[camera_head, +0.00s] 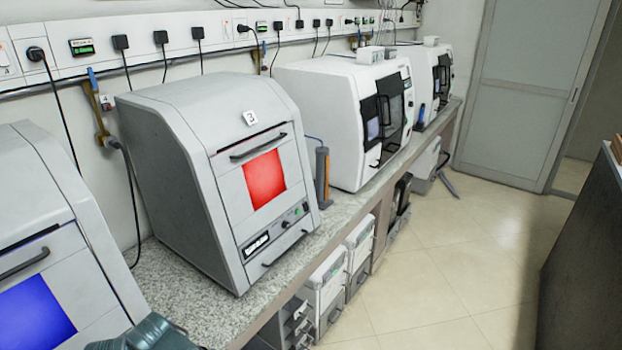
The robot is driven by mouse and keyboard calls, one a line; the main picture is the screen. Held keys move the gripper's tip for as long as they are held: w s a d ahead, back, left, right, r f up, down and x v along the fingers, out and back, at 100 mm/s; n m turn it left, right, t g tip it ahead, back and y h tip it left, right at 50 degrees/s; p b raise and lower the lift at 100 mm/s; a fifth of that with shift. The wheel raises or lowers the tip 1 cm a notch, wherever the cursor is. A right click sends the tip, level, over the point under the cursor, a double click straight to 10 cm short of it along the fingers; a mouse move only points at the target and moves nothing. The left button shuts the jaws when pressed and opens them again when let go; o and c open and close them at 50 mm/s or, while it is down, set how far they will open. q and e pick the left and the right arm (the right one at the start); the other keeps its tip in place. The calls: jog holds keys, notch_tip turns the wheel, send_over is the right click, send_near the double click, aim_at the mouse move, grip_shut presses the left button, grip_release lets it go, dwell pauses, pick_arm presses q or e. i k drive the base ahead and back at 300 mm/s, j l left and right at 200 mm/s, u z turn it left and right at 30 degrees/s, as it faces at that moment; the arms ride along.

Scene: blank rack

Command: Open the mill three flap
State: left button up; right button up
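Mill three (170,185) is a white-grey, box-shaped machine on the bench, marked with a "3" label (250,118). Its front flap (225,170) appears closed, lying flush with the sloped front. The flap has a dark bar handle (258,147) near its top and a red window (264,180) below. Under the flap are a small display, a knob and a lower handle (284,248). Neither of my grippers can be made out. A dark teal-grey shape at the bottom left edge is cut off, and I cannot tell what it is.
A similar machine with a blue window (35,312) stands at the left. White machines with dark doors (325,115) stand farther along the speckled bench (205,297). A grey-orange upright tool (322,175) is beside mill three. The tiled floor (445,270) is clear; a dark cabinet (590,260) borders it right.

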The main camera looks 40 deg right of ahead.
aim_at(275, 181)
jog(key=z, duration=1.1)
